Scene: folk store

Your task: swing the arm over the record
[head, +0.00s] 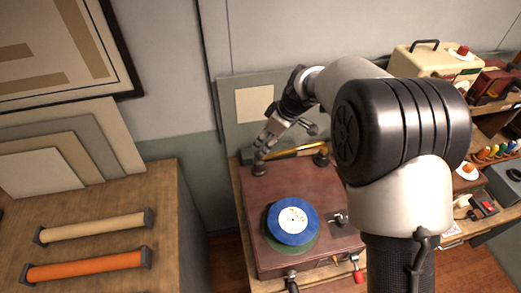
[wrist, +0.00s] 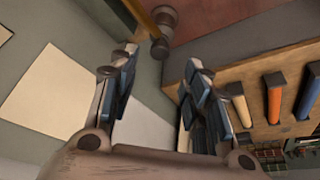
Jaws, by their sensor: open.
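A red-brown record player (head: 300,187) stands on a wooden surface in the head view. A blue record (head: 292,222) with a white label lies on its platter. The brass tonearm (head: 300,149) runs along the back of the player, off the record, between two dark round parts. My gripper (head: 275,135) is above the player's back left, close to the tonearm's left end. In the wrist view my gripper (wrist: 157,62) is open with nothing between its fingers. The brass tonearm (wrist: 145,18) and a dark knob-like end show just beyond the fingertips; contact cannot be told.
A cabinet (head: 150,205) with a beige and an orange roll is at the left. A cream case (head: 432,62) and small coloured items stand at the right. A grey panel with a pale square (head: 254,104) is behind the player. My arm hides part of the right side.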

